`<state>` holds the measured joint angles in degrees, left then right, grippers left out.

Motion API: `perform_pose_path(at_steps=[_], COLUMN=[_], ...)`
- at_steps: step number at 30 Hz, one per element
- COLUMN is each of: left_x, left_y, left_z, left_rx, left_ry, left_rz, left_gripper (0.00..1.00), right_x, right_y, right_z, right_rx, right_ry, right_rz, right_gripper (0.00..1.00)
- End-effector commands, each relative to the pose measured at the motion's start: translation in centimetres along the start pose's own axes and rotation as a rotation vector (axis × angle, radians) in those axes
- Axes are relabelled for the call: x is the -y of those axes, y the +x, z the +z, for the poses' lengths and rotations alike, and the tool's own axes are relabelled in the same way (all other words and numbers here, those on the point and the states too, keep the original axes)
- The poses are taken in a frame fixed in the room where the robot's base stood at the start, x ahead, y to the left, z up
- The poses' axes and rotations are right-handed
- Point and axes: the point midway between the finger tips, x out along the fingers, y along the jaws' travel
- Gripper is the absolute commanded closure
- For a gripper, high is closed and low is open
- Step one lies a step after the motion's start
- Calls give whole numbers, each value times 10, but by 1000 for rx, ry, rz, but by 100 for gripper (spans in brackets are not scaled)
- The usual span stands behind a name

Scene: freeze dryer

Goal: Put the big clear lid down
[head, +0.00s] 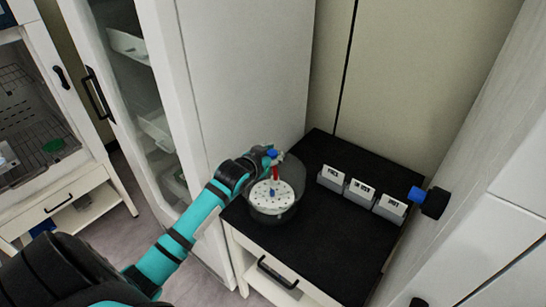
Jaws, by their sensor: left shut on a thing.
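My left gripper (272,158) reaches in from the left and is shut at the top of the big clear lid (291,172). The lid is see-through and its outline is faint against the black top. It shows above and around a round clear vessel (273,210) with a white perforated plate (262,196) inside. A small red and blue part stands upright by the fingertips, above the plate. I cannot tell whether the lid touches the vessel's rim. My right gripper is not in view.
The vessel stands at the left front of a black-topped cabinet (318,235). Several labelled white holders (361,191) stand in a row to its right. The black top is bare between them and behind. A tall white cabinet stands left; a panel with a blue-and-black knob (432,202) stands right.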

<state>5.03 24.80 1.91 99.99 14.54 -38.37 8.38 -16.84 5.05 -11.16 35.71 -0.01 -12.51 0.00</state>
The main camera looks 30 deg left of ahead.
Motion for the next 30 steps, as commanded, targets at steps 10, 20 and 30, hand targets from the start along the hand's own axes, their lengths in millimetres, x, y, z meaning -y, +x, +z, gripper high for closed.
perform_pose_path(at_steps=[10,20,30], left_x=[-1,-2,-2], left_y=[7,9,12], left_z=[16,23,30], left_rx=[-6,-5,1], left_ry=[0,0,0], left_rz=[1,1,1], left_gripper=[100,100,70], right_x=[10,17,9], right_y=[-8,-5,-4], right_z=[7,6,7], right_rx=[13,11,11], right_ry=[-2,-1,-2], right_rz=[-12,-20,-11], right_gripper=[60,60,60])
